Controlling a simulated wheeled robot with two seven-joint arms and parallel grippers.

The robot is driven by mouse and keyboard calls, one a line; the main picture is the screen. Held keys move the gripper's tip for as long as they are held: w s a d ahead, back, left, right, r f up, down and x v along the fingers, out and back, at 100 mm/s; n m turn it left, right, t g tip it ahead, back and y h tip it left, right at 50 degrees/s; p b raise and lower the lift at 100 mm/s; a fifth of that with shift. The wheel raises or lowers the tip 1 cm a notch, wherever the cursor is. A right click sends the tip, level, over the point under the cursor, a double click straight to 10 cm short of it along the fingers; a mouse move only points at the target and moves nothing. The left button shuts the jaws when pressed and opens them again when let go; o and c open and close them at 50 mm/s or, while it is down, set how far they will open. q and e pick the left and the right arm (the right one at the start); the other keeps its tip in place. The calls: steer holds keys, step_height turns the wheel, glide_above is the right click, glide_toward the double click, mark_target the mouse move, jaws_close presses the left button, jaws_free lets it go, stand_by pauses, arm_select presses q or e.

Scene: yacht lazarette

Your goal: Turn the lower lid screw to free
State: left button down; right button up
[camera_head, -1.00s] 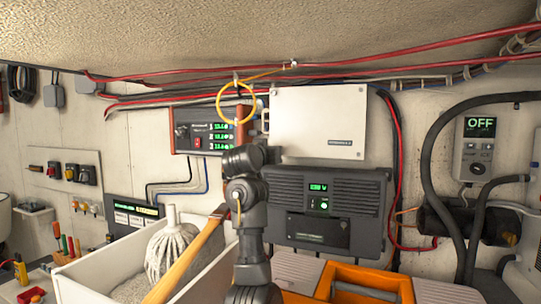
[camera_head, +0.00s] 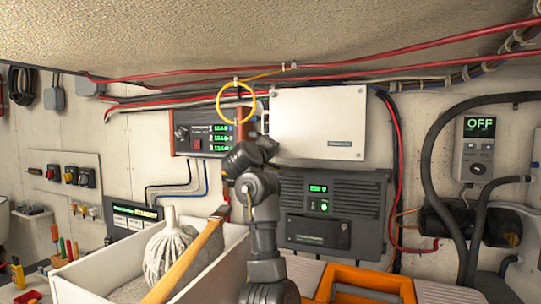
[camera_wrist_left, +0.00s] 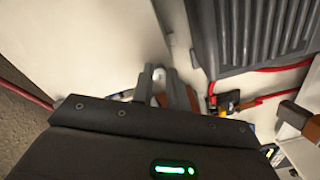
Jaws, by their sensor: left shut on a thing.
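The white box with its lid (camera_head: 318,122) is on the wall. Small screws show at its right corners, the lower right one (camera_head: 359,155) among them. My left gripper (camera_head: 266,144) is at the box's lower left edge and covers that part. In the left wrist view the left gripper's fingers (camera_wrist_left: 167,88) are close together. A small pale rounded piece (camera_wrist_left: 170,74), which looks like the lower lid screw, shows between the tips. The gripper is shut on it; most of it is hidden. The lid looks closed. My right gripper is not in view.
A yellow ring (camera_head: 235,103) hangs just left of the box, before a panel with green digits (camera_head: 196,134). A dark ribbed unit (camera_head: 345,192) is below. A white bin (camera_head: 85,275) with a mop and an orange crate (camera_head: 366,276) stand low in front.

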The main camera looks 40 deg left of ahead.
arm_select(q)
steer(key=shift+n, duration=1.7)
steer(key=c, duration=1.4)
jaws_free()
steer(key=shift+o, duration=0.2)
steer(key=b+v, duration=0.3)
steer(key=v, duration=0.8)
